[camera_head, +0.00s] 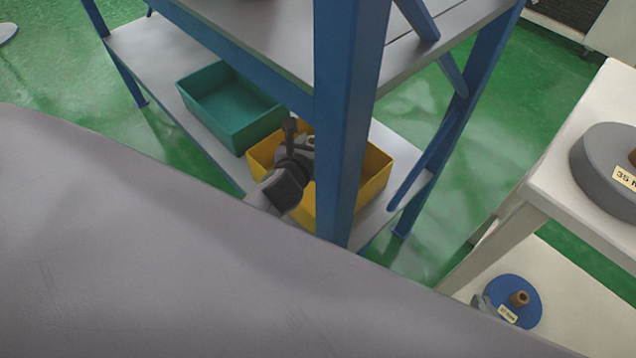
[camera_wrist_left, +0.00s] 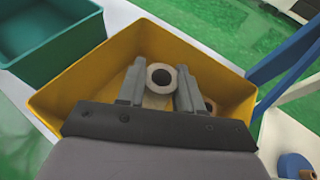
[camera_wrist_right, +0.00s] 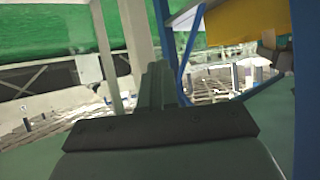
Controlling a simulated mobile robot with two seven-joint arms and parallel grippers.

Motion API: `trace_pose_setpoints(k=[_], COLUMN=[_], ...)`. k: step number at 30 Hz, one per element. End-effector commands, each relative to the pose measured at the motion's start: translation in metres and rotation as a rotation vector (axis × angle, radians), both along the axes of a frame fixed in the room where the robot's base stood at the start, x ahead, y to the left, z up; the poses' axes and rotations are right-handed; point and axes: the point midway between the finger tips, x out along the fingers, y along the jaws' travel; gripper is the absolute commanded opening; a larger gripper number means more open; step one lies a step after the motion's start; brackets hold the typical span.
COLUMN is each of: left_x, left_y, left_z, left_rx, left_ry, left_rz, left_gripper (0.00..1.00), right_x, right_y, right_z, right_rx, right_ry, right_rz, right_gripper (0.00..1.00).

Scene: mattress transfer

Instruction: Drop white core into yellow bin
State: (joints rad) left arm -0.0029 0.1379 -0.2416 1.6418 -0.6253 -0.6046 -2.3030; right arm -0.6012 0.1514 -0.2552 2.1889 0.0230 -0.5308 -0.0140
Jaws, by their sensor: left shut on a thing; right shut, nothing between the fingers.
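The white core (camera_wrist_left: 158,98) is a short pale tube with a dark hole, seen in the left wrist view. My left gripper (camera_wrist_left: 160,82) is shut on it, one finger on each side, above the yellow bin. The yellow bin (camera_wrist_left: 72,74) lies below and around the gripper in that view. In the head view the yellow bin (camera_head: 375,175) stands on the shelf, partly hidden by a blue post and a dark arm end of mine. My right gripper (camera_wrist_right: 158,75) is shut and empty in the right wrist view, away from the bin.
A brown core (camera_wrist_left: 210,105) lies inside the bin, partly hidden by a finger. A green bin (camera_head: 232,140) stands left of it. The blue post (camera_head: 345,120) is close in front. A white table (camera_head: 560,185) holds a grey disc (camera_head: 605,175); a blue disc (camera_head: 520,290) sits lower.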

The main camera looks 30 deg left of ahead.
Motion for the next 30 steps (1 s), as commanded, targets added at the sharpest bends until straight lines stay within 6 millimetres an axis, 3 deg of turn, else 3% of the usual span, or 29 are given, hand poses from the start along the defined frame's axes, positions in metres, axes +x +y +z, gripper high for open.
trace_pose_setpoints(k=[4,16,17,19,30], left_x=[0.0,0.0,0.0,0.0001,-0.0039], left_y=[0.0,0.0001,0.0001,0.0001,-0.0006], left_z=[-0.0093,-0.0098,-0.0098,-0.0099,-0.0079], left_rx=[-0.002,-0.001,-0.001,-0.001,0.0], left_ry=[-0.001,-0.001,-0.001,-0.001,0.0], left_rz=[0.001,0.0,0.0,0.0,0.0], left_gripper=[0.05,0.05,0.42,0.65,0.65], right_x=[0.0024,0.0031,0.0031,0.0031,0.0033], right_y=[0.0056,0.0082,0.0082,0.0082,0.0078], right_z=[0.0002,0.0041,0.0041,0.0041,0.0065], right_rx=[0.002,0.002,0.002,0.002,0.003], right_ry=[-0.021,-0.03,-0.03,-0.03,-0.03], right_rz=[0.015,0.023,0.023,0.023,0.021], right_gripper=[0.0,0.0,0.0,0.0,0.0])
